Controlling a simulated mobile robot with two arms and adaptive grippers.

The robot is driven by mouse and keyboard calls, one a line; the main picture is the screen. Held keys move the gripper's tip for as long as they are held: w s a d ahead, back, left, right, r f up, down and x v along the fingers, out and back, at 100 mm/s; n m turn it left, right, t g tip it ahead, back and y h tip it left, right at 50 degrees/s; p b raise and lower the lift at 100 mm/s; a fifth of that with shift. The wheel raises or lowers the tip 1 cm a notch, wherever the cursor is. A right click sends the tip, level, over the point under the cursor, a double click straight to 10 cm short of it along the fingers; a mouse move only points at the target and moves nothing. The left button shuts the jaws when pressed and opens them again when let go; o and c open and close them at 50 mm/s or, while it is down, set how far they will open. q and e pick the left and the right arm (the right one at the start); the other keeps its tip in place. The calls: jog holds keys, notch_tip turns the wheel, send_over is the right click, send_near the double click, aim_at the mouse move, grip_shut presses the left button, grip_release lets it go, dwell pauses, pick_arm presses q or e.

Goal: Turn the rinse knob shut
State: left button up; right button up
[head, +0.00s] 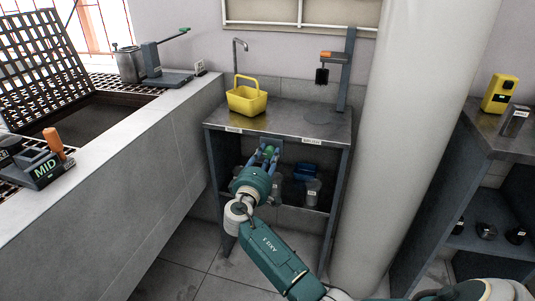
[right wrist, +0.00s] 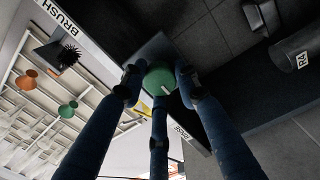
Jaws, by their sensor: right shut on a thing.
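The rinse knob (head: 270,149) is a small green knob at the front of the metal bench, below its top edge. In the right wrist view the round green knob (right wrist: 159,79) shows a white pointer mark and sits in front of a dark plate. My right gripper (head: 267,154) reaches it from the front, its blue fingers around the knob and shut on it. In the head view the fingers partly hide the knob. My left gripper is not in view.
Jars (head: 313,188) and a blue item (head: 305,172) are on the shelf below. A thick white column (head: 410,130) stands close to the right.

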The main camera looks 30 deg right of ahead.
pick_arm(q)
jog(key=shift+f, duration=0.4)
pick_arm(e)
jog(key=shift+s+f, duration=0.15)
jog(key=shift+f, duration=0.2)
jog(key=o, duration=1)
jog(key=shift+o, duration=0.8)
jog(key=shift+d+r, duration=0.1)
jog(key=shift+r, duration=0.1)
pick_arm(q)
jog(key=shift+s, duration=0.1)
pick_arm(e)
jog(key=v, duration=1.2)
